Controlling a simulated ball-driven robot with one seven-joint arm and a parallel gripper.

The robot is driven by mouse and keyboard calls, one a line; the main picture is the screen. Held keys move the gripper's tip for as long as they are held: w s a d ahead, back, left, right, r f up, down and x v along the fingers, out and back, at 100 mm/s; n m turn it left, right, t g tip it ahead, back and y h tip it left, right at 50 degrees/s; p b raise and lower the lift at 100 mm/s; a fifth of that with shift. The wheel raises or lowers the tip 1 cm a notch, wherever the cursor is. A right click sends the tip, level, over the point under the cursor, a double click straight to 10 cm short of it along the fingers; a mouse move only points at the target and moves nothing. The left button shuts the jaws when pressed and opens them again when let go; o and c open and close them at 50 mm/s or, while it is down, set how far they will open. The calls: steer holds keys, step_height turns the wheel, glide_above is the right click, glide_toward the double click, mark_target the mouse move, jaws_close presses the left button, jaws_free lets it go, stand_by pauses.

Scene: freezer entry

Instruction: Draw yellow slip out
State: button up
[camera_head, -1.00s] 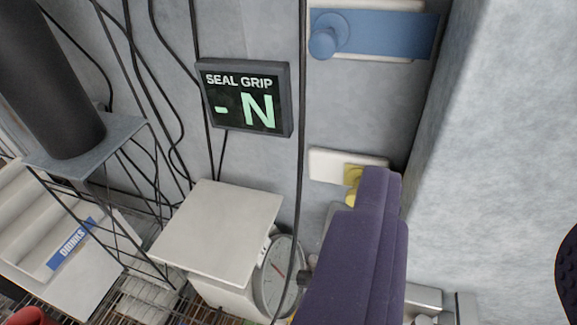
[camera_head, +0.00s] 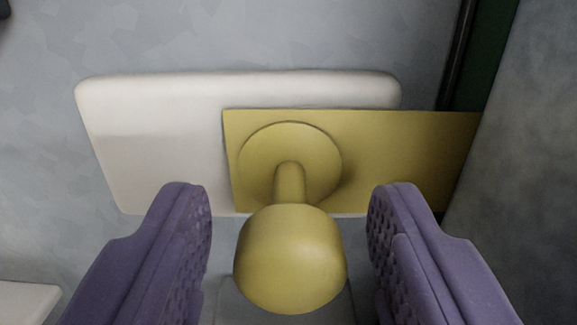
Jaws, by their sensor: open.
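The yellow slip (camera_head: 410,150) is a flat plate lying over the right part of a white backing plate (camera_head: 150,140) on the grey wall. Its right end runs to the dark gap at the wall corner. A round yellow knob (camera_head: 290,260) on a short stem and disc sticks out from the slip towards the camera. My gripper (camera_head: 289,200) is open, with one purple padded finger on each side of the knob. Gaps show between the knob and both fingers, so neither touches it.
A grey wall block (camera_head: 535,200) stands close on the right, with a dark green and black gap (camera_head: 475,60) beside it. A pale edge of something (camera_head: 25,300) shows at the lower left. The wall above the plate is clear.

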steer(key=shift+w, duration=0.45)
jaws_close()
steer(key=a, duration=0.5)
steer(key=shift+a, duration=0.25)
steer(key=shift+d, duration=0.15)
jaws_free()
